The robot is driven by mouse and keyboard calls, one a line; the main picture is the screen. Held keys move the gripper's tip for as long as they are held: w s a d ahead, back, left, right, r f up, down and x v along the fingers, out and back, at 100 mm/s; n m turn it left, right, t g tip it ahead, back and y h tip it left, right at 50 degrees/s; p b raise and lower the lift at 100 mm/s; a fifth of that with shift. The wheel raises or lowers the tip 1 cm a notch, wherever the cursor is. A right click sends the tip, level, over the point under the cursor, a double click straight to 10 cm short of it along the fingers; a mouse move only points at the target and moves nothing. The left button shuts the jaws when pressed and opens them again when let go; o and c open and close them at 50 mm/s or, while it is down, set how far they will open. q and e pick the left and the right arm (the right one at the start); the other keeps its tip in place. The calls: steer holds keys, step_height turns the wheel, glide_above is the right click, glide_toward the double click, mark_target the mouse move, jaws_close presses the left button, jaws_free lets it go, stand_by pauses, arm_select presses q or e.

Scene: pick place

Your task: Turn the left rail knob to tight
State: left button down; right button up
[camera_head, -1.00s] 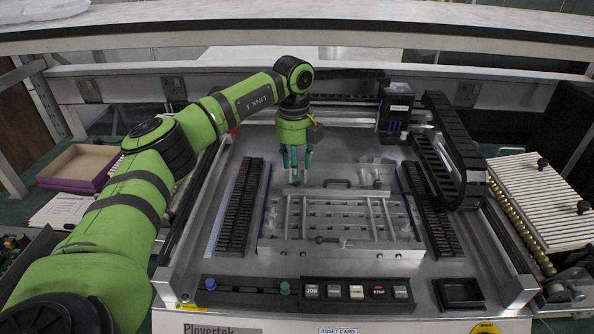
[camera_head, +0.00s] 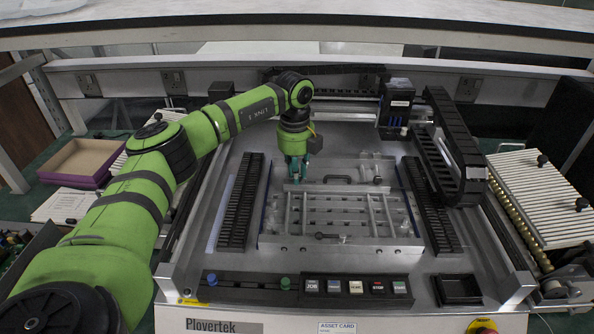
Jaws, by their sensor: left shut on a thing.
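The metal fixture frame (camera_head: 345,246) lies on the machine bed, with cross bars and upright rails inside it. The left rail (camera_head: 304,214) runs from front to back in its left part. My left gripper (camera_head: 297,182) points down at the far end of this rail, by the back bar of the frame. Its teal fingers are close together, shut on what I take to be the left rail knob. The fingers hide the knob, so its turn position cannot be told. My right gripper is not in view.
Black slotted racks (camera_head: 241,202) (camera_head: 432,205) flank the fixture. A black cable chain (camera_head: 456,150) and a dark carriage (camera_head: 397,106) stand at the back right. A button panel (camera_head: 306,290) with a blue and a green knob runs along the front.

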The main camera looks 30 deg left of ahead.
arm_select(q)
steer(key=m, duration=0.5)
steer(key=shift+m, duration=0.4)
steer(key=m, duration=1.2)
steer(key=shift+m+g, duration=0.3)
steer(key=m, duration=0.5)
steer(key=shift+m, duration=0.3)
steer(key=c, duration=1.1)
jaws_free()
steer(key=shift+c, duration=0.2)
steer(key=shift+w, duration=0.1)
